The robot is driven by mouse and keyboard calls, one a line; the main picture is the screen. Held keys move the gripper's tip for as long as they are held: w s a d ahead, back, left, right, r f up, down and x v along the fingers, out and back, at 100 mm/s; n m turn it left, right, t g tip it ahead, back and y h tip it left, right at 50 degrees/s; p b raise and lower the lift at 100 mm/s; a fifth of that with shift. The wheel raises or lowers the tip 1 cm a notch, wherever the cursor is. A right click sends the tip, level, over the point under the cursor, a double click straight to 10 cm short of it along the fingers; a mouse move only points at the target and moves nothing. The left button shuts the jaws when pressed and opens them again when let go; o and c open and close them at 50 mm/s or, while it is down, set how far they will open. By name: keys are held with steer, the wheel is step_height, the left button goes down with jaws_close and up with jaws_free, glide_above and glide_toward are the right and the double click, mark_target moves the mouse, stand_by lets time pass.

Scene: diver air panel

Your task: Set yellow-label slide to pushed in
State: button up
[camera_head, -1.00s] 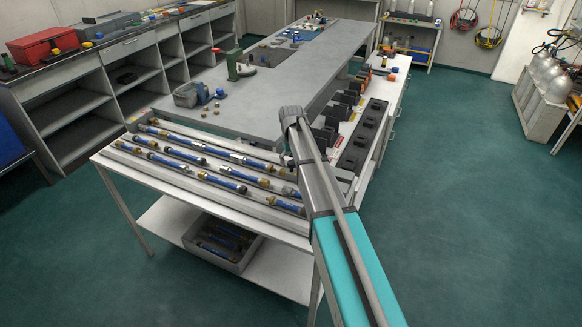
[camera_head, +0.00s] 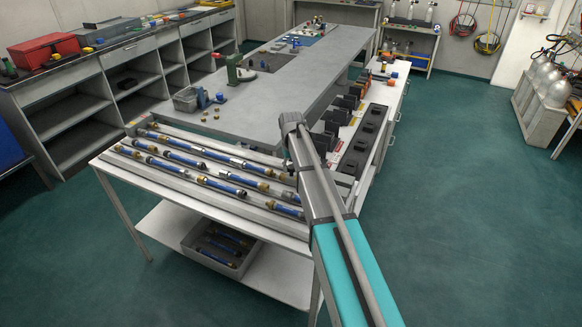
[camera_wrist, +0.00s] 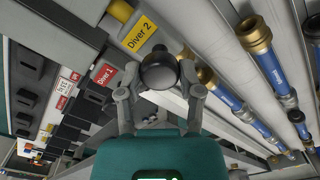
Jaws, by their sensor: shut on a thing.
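In the wrist view, a yellow label reading "Diver 2" (camera_wrist: 140,33) sits on a pale panel. Just below it is a round black knob (camera_wrist: 158,70), which I take to be the slide's handle. My gripper (camera_wrist: 160,88) has its two grey fingers on either side of this knob and is shut on it. The knob hides whatever shaft is behind it, so I cannot tell how far in the slide is. In the head view my arm covers the gripper and the knob.
A red "Diver 1" label (camera_wrist: 104,74) is beside it, with dark blocks further left. Blue hoses with brass fittings (camera_wrist: 265,60) lie close on the right. In the head view, the hose rack (camera_head: 180,183) is left of my arm; the green floor (camera_head: 470,220) at right is clear.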

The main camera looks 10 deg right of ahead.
mark_target(282, 174)
jaws_close()
steer(key=shift+w+a, duration=0.6)
steer(key=shift+a, duration=0.2)
steer(key=shift+w+a, duration=0.6)
steer(key=shift+a, duration=0.2)
steer(key=o, duration=1)
jaws_free()
steer(key=shift+s, duration=0.15)
steer(key=shift+m, duration=0.9)
steer(key=s+d, duration=0.1)
steer(key=s, duration=0.9)
steer(key=s+d+r+p, duration=0.1)
steer(key=s, duration=1)
steer(key=s+d+r+p, duration=0.1)
steer(key=s, duration=0.9)
steer(key=shift+s+r, duration=0.2)
